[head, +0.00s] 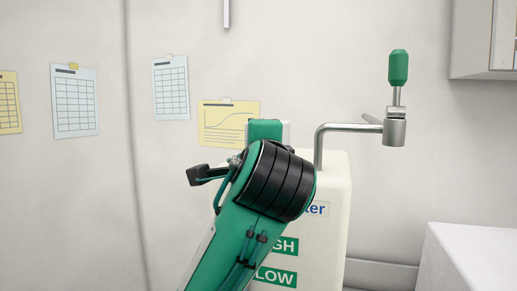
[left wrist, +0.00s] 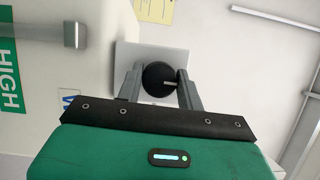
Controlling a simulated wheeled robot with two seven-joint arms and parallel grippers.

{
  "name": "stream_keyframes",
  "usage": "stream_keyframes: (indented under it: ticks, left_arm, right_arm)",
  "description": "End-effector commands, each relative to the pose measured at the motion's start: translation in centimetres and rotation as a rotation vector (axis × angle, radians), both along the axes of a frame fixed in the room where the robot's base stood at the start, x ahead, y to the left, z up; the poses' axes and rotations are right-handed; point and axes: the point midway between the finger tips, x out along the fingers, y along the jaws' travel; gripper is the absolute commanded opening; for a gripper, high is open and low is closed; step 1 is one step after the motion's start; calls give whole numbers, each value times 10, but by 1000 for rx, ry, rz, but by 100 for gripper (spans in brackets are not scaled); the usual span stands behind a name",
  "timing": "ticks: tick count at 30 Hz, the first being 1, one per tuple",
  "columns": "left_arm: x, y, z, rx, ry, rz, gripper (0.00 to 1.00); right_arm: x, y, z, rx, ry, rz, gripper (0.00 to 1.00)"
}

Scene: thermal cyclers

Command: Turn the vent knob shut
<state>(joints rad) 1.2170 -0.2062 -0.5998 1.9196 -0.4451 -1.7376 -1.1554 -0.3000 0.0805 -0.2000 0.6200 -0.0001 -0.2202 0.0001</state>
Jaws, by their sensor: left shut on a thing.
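The vent knob (left wrist: 157,76) is black and round, with a short pale mark on its right side, in front of a light grey plate (left wrist: 125,52) in the left wrist view. My left gripper (left wrist: 160,82) has one finger on each side of the knob and is shut on it. In the head view my left arm comes up from the bottom, and its wrist hides the fingers and the knob. The plate shows only partly there, behind the green gripper body. My right gripper is in neither view.
A white machine (head: 335,220) with green HIGH and LOW labels stands behind my arm. A metal crank (head: 345,127) with a green handle (head: 398,68) rises at its right. A white surface (head: 470,255) is at lower right; paper charts hang behind.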

Motion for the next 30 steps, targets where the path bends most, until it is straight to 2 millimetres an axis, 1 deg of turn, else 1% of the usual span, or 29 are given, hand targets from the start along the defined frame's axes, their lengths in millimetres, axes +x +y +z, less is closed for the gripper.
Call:
stream_keyframes:
  ticks: [9,20,21,24,30]
  left_arm:
    - [0,0,-1,-58,21,-1,14]
    - [0,0,-1,-60,21,-1,14]
    - [0,0,-1,-60,20,0,41]
    - [0,0,0,-60,20,0,59]
    - [0,0,0,-59,19,0,59]
  right_arm:
    - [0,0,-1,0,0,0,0]
    - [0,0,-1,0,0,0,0]
    - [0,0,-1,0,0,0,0]
    - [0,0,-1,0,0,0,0]
    - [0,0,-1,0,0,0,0]
